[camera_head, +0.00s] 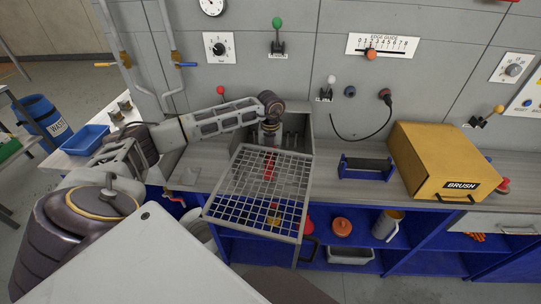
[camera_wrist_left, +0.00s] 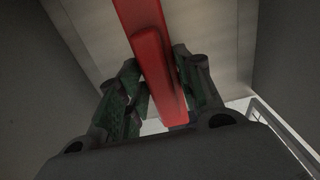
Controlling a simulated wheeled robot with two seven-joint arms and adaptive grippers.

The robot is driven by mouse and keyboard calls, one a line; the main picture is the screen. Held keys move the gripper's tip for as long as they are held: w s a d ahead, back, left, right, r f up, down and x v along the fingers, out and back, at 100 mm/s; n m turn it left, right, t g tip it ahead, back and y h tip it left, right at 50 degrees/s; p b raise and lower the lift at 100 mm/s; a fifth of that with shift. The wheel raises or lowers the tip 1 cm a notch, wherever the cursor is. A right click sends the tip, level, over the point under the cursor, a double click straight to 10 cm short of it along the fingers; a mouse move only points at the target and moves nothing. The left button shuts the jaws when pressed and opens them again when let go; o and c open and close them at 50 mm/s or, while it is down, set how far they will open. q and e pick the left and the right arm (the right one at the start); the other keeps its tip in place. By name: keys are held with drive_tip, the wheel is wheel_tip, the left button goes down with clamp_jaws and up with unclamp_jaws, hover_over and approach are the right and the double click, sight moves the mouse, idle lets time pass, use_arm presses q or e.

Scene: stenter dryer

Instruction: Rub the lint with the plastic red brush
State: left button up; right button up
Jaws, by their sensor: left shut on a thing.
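The red plastic brush shows in the left wrist view (camera_wrist_left: 146,38), where my left gripper (camera_wrist_left: 160,78) is shut on it, one finger on each side. In the head view my left arm reaches in from the left, and the left gripper (camera_head: 269,136) points down into a grey open box (camera_head: 296,115) at the back of the counter. Red of the brush (camera_head: 268,166) shows through a tilted wire-grid screen (camera_head: 237,188) in front of it. I cannot make out the lint clearly, nor whether the brush touches anything. My right gripper is out of view.
A yellow box labelled BRUSH (camera_head: 424,150) and a blue-ended holder (camera_head: 366,168) stand on the counter to the right. A black cable (camera_head: 360,138) hangs on the wall panel. Blue shelves below hold an orange container (camera_head: 342,227) and a cream jug (camera_head: 386,226).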

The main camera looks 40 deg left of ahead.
use_arm(q)
drive_tip(key=shift+s, duration=0.2)
drive_tip(key=shift+s+d, duration=0.4)
drive_tip(key=shift+s, duration=0.15)
drive_tip(key=shift+s+d+p, duration=0.35)
drive_tip(key=shift+s, duration=0.2)
drive_tip(key=shift+s+d+f, duration=0.1)
drive_tip(key=shift+s+d, duration=0.15)
drive_tip(key=shift+s, duration=0.1)
drive_tip(key=shift+a, duration=0.15)
drive_tip(key=shift+s+a+f, duration=0.1)
drive_tip(key=shift+s+a, duration=0.35)
drive_tip(key=shift+a, duration=0.15)
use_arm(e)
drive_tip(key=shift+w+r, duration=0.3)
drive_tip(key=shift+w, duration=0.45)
